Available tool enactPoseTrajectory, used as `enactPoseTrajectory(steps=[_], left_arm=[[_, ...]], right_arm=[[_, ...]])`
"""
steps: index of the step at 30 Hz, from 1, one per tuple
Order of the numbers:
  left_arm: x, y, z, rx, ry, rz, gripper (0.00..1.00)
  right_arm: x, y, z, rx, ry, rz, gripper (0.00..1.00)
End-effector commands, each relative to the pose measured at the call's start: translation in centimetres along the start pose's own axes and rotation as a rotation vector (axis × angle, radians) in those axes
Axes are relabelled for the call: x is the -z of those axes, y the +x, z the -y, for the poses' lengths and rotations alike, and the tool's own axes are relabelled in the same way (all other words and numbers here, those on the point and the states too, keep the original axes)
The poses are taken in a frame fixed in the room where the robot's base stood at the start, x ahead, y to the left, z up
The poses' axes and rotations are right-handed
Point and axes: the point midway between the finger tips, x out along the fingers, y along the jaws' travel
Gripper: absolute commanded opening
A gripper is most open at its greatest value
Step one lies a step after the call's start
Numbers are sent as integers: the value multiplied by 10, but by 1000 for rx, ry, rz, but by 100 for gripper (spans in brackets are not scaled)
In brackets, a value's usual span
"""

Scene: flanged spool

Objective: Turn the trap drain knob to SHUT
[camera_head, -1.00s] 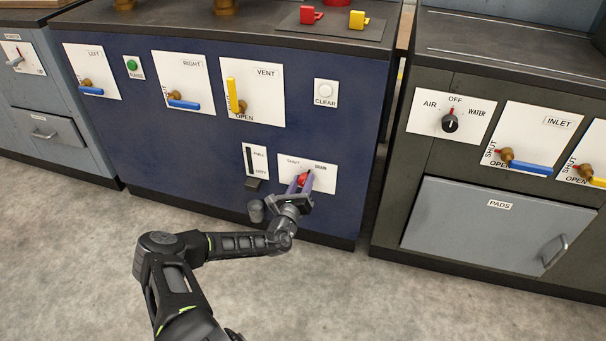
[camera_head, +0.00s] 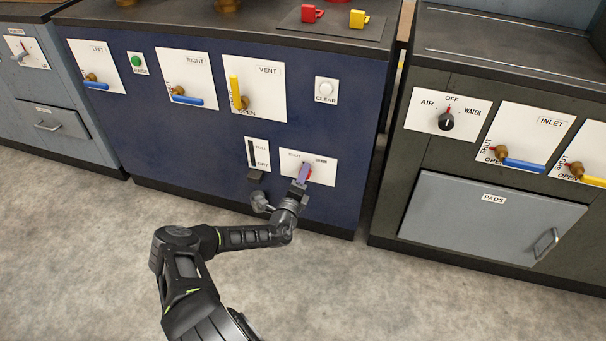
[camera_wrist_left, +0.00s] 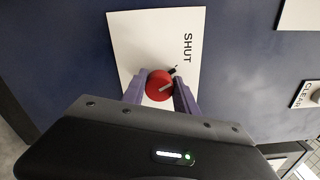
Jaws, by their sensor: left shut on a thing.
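The red drain knob (camera_wrist_left: 158,81) sits on a white plate (camera_wrist_left: 126,40) on the blue cabinet front. SHUT is printed on the plate, to the knob's right in the left wrist view and at the plate's upper left in the head view. The knob has a pale line on its face, and a small dark mark shows at its upper right edge in the wrist view. My left gripper (camera_head: 304,174) is shut on the knob, with a purple finger on each side; it also shows in the wrist view (camera_wrist_left: 159,93). In the head view the fingers mostly hide the knob. My right gripper is not in view.
A slot plate marked FULL and DRY (camera_head: 257,153) is left of the drain plate. The yellow VENT handle (camera_head: 235,91) and CLEAR button (camera_head: 325,87) are above. The dark cabinet with the PADS door (camera_head: 480,215) stands to the right. The floor in front is clear.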

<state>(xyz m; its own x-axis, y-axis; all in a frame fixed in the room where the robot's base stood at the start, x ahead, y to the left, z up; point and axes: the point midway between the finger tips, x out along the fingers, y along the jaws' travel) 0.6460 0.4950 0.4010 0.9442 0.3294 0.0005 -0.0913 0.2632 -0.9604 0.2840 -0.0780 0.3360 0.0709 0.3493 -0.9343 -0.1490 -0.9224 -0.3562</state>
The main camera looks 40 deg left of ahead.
Motion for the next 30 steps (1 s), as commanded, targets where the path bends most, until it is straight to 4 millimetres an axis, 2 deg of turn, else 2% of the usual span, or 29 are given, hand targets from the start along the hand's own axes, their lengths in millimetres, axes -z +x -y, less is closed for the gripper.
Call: enactPoseTrajectory(steps=[9,22,23,30], left_arm=[[0,0,-1,-2,-113,-1,0],[0,0,-1,-2,-126,-1,0],[0,0,-1,-2,-126,0,37],[0,0,-1,-1,-124,0,56]], right_arm=[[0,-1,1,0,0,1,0],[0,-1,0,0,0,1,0],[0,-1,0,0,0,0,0],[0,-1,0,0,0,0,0]])
